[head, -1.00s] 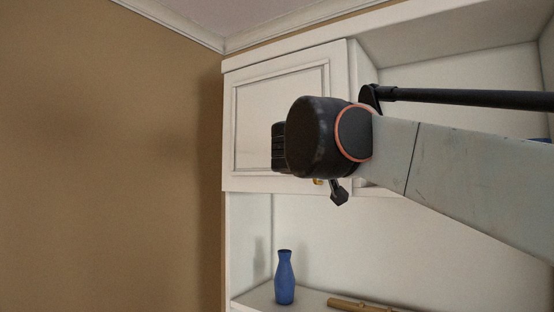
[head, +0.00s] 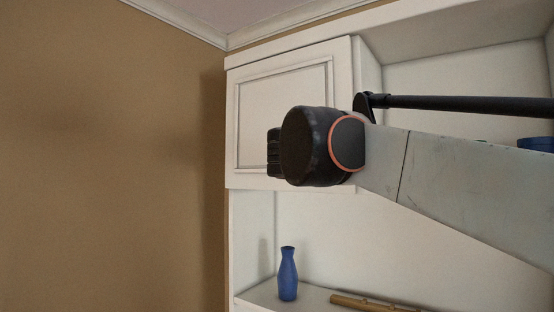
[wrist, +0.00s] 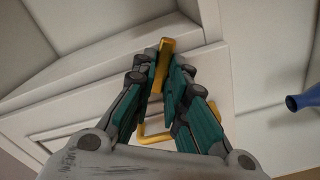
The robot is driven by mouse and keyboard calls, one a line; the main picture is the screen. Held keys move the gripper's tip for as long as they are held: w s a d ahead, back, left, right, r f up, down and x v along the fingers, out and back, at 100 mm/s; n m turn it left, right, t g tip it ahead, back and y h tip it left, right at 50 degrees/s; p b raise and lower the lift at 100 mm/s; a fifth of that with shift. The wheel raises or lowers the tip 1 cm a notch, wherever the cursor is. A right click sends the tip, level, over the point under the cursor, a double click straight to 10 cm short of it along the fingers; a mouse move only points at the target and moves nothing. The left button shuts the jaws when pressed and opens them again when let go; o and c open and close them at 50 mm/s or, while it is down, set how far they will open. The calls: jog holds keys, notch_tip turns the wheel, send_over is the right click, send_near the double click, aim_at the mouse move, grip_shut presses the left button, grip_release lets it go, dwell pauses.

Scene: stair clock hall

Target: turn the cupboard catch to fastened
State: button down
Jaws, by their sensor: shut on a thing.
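In the wrist view, my gripper (wrist: 160,72) has its teal fingers closed around a brass-yellow bar, the cupboard catch (wrist: 167,45). The catch stands roughly upright in the picture, tilted slightly right, its upper end showing above the fingertips. A yellow bent handle (wrist: 152,138) shows lower down, partly behind the fingers. The white cupboard door (head: 283,95) with its raised panel border is at the upper left of the shelving in the head view. There my black wrist is in front of the door's lower right, hiding the fingers and catch.
A blue object (head: 536,144) sits on the right shelf. A brown wall is at left.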

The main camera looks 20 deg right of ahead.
jog(key=n, duration=0.3)
jog(key=f+n, duration=0.1)
jog(key=n, duration=0.2)
jog(key=shift+w+a, duration=0.1)
jog(key=shift+n, duration=0.3)
dwell(0.3)
jog(key=c, duration=1.6)
grip_release()
jog(key=v, duration=1.2)
